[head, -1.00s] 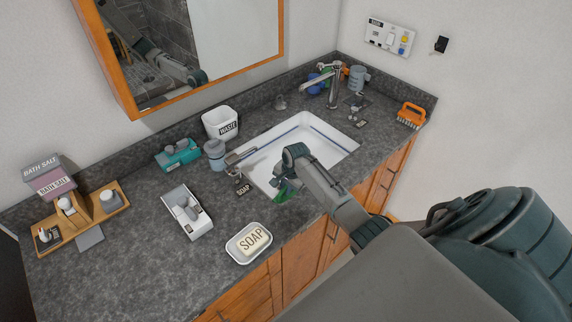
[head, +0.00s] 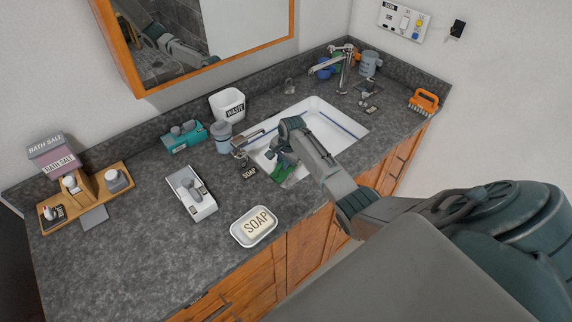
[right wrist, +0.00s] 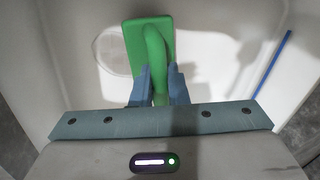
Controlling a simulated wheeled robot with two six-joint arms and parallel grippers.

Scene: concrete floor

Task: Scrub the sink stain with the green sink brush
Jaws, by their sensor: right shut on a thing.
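The green sink brush (right wrist: 150,50) is held in my right gripper (right wrist: 158,88), which is shut on its curved handle. In the head view the brush (head: 281,174) is partly hidden by the gripper (head: 278,158), over the near left part of the white sink (head: 330,112). In the right wrist view the flat brush head lies over the sink's pale inside surface (right wrist: 215,40). A faint round mark (right wrist: 108,52) shows just left of the head, partly covered by it. I cannot tell whether it is the stain or the drain. My left gripper is out of view.
A faucet (head: 343,68) stands behind the sink, with a soap dispenser (head: 240,152) at its left corner. A soap dish (head: 238,238), a waste bin (head: 226,105) and a teal caddy (head: 184,137) stand to the left. An orange brush (head: 424,102) lies at the right end.

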